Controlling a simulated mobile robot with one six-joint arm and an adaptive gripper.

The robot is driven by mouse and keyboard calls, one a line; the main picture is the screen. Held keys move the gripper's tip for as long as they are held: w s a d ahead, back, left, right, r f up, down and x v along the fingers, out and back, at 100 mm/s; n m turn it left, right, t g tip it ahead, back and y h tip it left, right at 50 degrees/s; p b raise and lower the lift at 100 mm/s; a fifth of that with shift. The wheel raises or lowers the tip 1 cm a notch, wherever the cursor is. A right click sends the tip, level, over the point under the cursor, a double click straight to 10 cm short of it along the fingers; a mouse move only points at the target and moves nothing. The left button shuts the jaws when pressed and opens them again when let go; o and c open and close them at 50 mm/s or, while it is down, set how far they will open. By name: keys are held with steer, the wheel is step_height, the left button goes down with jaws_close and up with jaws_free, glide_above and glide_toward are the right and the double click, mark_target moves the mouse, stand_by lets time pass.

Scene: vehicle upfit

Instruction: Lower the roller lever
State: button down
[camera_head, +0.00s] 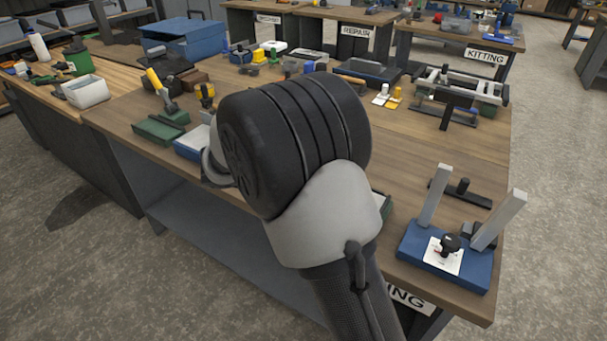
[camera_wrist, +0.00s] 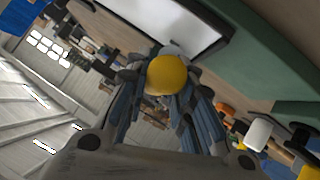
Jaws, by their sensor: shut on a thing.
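In the wrist view a round yellow knob (camera_wrist: 167,76) sits between the fingers of my gripper (camera_wrist: 160,78). The fingers are closed on it. It looks like the end of the roller lever, but the rest of the lever is hidden. A pale part shows just behind the knob. In the head view my arm's large dark joint covers the middle of the bench, so the gripper and the knob cannot be seen there.
The wooden bench (camera_head: 430,150) carries a blue fixture (camera_head: 465,268) with two grey posts at the right. A green block (camera_head: 160,131) and a blue-based item (camera_head: 192,146) lie left of my arm. A white panel (camera_wrist: 165,18) and a green surface (camera_wrist: 245,55) are close in the wrist view.

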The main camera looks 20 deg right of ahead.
steer(key=shift+s+f, duration=0.1)
steer(key=shift+f, duration=0.05)
steer(key=c, duration=1.4)
jaws_free()
steer(key=shift+o, duration=0.2)
steer(key=v, duration=1.2)
steer(key=shift+d, duration=0.1)
